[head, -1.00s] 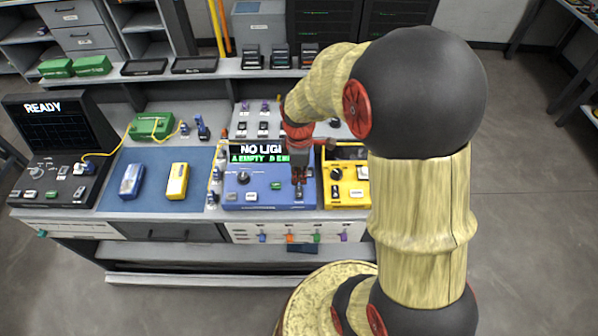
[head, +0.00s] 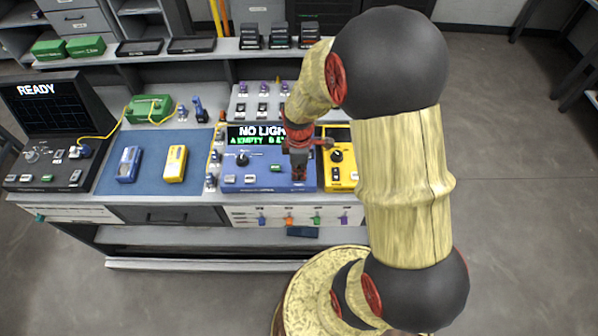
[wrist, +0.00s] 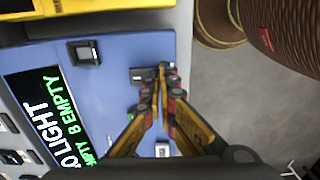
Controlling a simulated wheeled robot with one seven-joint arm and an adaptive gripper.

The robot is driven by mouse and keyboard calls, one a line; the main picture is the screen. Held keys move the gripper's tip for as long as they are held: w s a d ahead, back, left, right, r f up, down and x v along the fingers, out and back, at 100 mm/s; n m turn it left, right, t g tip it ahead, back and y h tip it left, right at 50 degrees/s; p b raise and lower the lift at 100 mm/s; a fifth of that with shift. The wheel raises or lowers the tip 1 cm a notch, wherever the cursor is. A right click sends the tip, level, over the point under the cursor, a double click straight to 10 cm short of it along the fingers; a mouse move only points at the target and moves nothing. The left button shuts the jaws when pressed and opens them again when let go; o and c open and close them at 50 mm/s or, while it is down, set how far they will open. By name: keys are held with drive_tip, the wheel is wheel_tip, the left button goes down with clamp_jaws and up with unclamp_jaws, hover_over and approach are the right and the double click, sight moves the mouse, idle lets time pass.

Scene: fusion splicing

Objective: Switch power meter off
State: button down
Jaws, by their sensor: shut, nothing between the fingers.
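A blue bench unit (head: 240,182), which I take to be the power meter, has a lit display (head: 258,134) reading "NO LIGHT" with "A EMPTY" and "B EMPTY" lines below. A black knob (head: 242,160) and small buttons sit on its top. My gripper (head: 298,178) is over the right part of this unit. In the wrist view my gripper (wrist: 163,80) is shut and empty, its fingertips beside a small dark switch (wrist: 142,75) on the blue top. Whether they touch it is unclear. A square dark control (wrist: 85,52) lies nearer the yellow unit.
A yellow unit (head: 338,175) with a knob stands close on the right, partly behind my arm. A blue mat (head: 150,190) on the left holds a blue handheld (head: 130,163) and a yellow handheld (head: 175,163). A black unit (head: 40,105) reads "READY". Open floor lies right.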

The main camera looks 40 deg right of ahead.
drive_tip(key=shift+f, duration=0.25)
drive_tip(key=shift+r, duration=0.1)
drive_tip(key=shift+w+d+r+p, duration=0.25)
drive_tip(key=shift+w+d+p, duration=0.1)
drive_tip(key=shift+w, duration=0.2)
drive_tip(key=shift+r, duration=0.25)
wheel_tip(320, 180, up, 13)
drive_tip(key=s+a+p, duration=0.1)
drive_tip(key=p, duration=0.4)
drive_tip(key=shift+s+r, duration=0.2)
drive_tip(key=shift+s, duration=0.1)
